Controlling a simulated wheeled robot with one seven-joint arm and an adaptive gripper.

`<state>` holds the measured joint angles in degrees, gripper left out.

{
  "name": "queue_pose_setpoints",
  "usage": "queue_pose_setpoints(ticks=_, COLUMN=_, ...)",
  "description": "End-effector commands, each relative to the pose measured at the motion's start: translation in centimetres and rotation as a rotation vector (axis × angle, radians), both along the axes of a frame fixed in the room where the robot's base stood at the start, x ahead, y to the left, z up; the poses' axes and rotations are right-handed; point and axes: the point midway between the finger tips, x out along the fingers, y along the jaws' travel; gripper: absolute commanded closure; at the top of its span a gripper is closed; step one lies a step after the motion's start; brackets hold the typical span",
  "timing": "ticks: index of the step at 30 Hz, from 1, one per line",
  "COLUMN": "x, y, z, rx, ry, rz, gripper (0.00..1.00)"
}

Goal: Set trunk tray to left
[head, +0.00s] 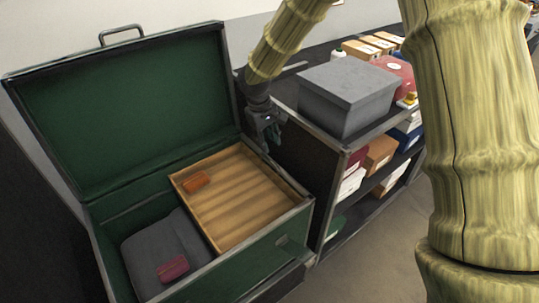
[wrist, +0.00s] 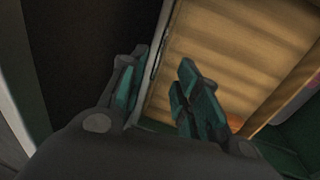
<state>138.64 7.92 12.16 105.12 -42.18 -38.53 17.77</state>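The green-lined trunk (head: 100,205) stands open with its lid up at the back. The wooden slatted tray (head: 240,205) sits in its right part, with a small orange item (head: 197,180) on it. My gripper (head: 267,146) is at the trunk's right side, near the tray's back right corner. In the wrist view my gripper (wrist: 163,58) is open, its teal-padded fingers apart. The tray's edge shows between them and its slatted floor (wrist: 240,45) lies to the right. I cannot tell whether a finger touches the tray.
Dark folded cloth (head: 165,245) and a maroon item (head: 173,268) lie low in the trunk's left part. A dark shelf (head: 300,125) stands close on the right, bearing a large grey box (head: 345,95) and several smaller boxes.

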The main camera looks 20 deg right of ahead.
Motion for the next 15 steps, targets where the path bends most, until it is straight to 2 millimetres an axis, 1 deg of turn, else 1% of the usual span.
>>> queue_pose_setpoints(ticks=9, x=1.1, y=-0.9, z=-6.0, rx=0.001, ry=0.014, rz=-0.001, gripper=0.68)
queue_pose_setpoints(ticks=15, x=1.3, y=-1.6, z=-8.7, rx=0.0, ry=0.016, rz=-0.002, gripper=0.68)
